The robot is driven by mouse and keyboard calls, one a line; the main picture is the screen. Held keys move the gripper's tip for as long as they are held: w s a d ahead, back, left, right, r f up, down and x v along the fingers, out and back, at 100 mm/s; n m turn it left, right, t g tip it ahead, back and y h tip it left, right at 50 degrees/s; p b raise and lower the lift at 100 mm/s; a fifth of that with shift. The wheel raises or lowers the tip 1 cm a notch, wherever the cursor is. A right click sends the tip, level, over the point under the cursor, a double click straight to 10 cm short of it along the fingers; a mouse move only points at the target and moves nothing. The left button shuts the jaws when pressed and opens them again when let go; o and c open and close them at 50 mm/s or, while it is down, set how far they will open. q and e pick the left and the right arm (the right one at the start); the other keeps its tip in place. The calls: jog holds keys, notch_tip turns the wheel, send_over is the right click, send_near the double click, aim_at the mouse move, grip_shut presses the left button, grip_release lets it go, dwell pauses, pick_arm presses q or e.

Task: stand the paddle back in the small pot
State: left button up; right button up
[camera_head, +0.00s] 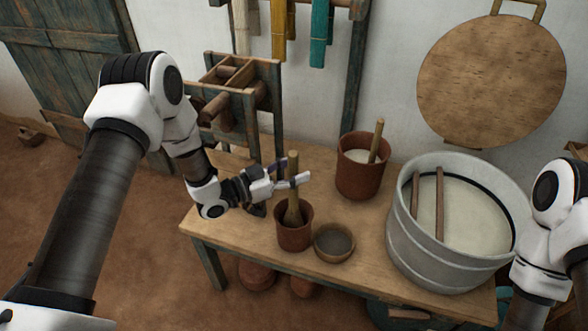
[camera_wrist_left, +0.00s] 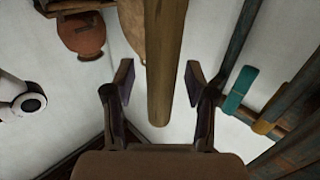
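The wooden paddle (camera_head: 293,212) stands upright in the small brown pot (camera_head: 294,239) near the table's front edge, its wider lower part showing above the rim. Its lower end is hidden inside the pot. My left gripper (camera_head: 289,175) is at the upper part of the handle. In the left wrist view, the handle (camera_wrist_left: 164,50) passes between the two spread fingers of the left gripper (camera_wrist_left: 160,82), with a gap on each side. My right gripper is out of view.
A small bowl (camera_head: 334,243) stands just right of the small pot. A larger brown pot (camera_head: 361,182) with a stick is behind, and a big metal tub (camera_head: 405,245) fills the table's right.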

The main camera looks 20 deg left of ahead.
pick_arm(q)
jog(key=v, duration=1.2)
jog(key=s+d+f+n+g+y+p, duration=0.4)
jog(key=s+d+f+g+y+p, duration=0.25)
jog(key=s+d+f, duration=0.45)
jog(key=s+a+f+n+g+y, duration=0.2)
jog(key=s+a, duration=0.3)
jog(key=s, duration=0.3)
jog(key=s+a+f+n+g+y, duration=0.3)
jog(key=s+a+g+y, duration=0.1)
jog(key=s, duration=0.4)
jog(key=shift+a+n+b, duration=0.3)
jog(key=shift+a, duration=0.15)
jog(key=shift+f+y, duration=0.1)
jog(key=shift+y, duration=0.15)
